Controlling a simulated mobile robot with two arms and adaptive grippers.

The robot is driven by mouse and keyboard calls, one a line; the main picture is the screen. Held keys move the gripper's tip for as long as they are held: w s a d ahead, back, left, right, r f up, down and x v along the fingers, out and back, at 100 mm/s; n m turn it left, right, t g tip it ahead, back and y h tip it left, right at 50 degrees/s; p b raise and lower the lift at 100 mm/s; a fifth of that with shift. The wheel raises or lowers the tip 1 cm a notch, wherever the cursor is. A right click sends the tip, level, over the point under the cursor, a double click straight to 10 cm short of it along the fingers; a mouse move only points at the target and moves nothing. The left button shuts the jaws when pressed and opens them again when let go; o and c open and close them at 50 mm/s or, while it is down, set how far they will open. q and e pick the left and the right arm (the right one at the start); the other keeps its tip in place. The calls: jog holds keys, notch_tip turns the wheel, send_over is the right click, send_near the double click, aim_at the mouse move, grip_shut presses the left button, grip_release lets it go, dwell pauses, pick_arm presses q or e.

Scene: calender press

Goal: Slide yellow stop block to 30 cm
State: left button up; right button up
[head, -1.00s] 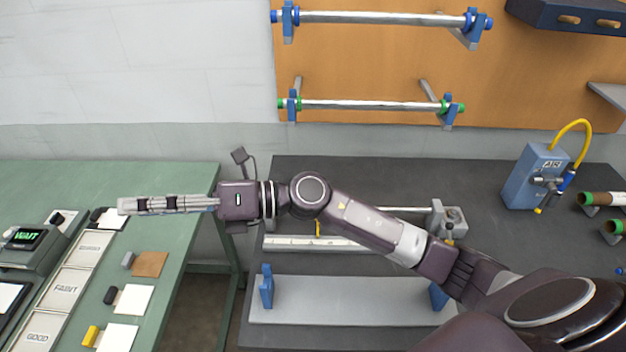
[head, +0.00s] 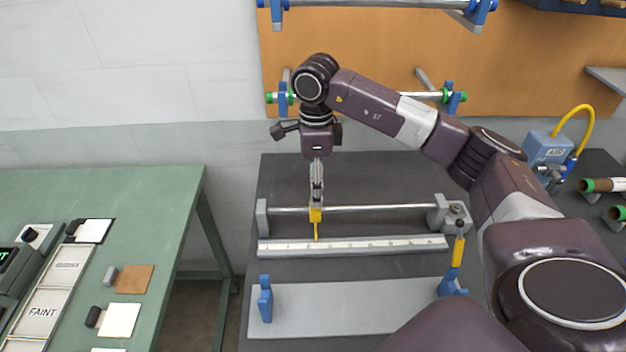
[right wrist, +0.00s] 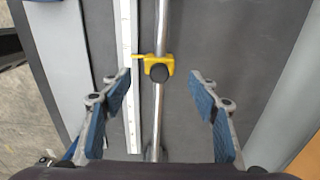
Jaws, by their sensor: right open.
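The yellow stop block (head: 316,215) sits on a metal rod (head: 380,208) near its left end, with its thin pointer reaching over the white scale (head: 350,246). My right gripper (head: 317,196) hangs pointing down just above the block. In the right wrist view the yellow stop block (right wrist: 158,68) with its dark knob lies between and beyond the two open blue-padded fingers (right wrist: 163,105), not touching them. The scale (right wrist: 127,70) runs beside the rod (right wrist: 161,30) there. The scale's numbers are too small to read. My left gripper is not in view.
A grey end bracket (head: 450,214) holds the rod's right end, with a yellow-handled tool (head: 458,250) near it. A grey plate with blue uprights (head: 350,305) lies in front. A green table (head: 150,210) with cards stands left. Racks of rods hang on the orange board (head: 370,60) behind.

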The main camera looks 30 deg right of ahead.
notch_tip(320, 180, down, 5)
jog(key=shift+p, duration=0.85)
jog(key=shift+f, duration=0.8)
jog(key=shift+c, duration=0.4)
jog(key=c, duration=1.2)
jog(key=shift+s+d+b, duration=0.1)
jog(key=shift+s+d, duration=0.4)
jog(key=shift+d, duration=0.35)
jog(key=shift+s+d+b, duration=0.1)
jog(key=shift+s+d, duration=0.45)
jog(key=shift+d, duration=0.3)
jog(key=shift+s+d+b, duration=0.1)
jog(key=shift+s+d, duration=0.4)
jog(key=shift+d, duration=0.35)
jog(key=shift+c, duration=0.2)
jog(key=shift+s+d+b, duration=0.2)
jog(key=shift+s+d, duration=0.35)
jog(key=shift+d, duration=0.3)
jog(key=shift+s+d+b, duration=0.25)
jog(key=shift+s+d, duration=0.25)
jog(key=shift+d, duration=0.4)
jog(key=shift+s+d+b, duration=0.2)
jog(key=shift+s+d, duration=0.35)
jog(key=shift+d, duration=0.3)
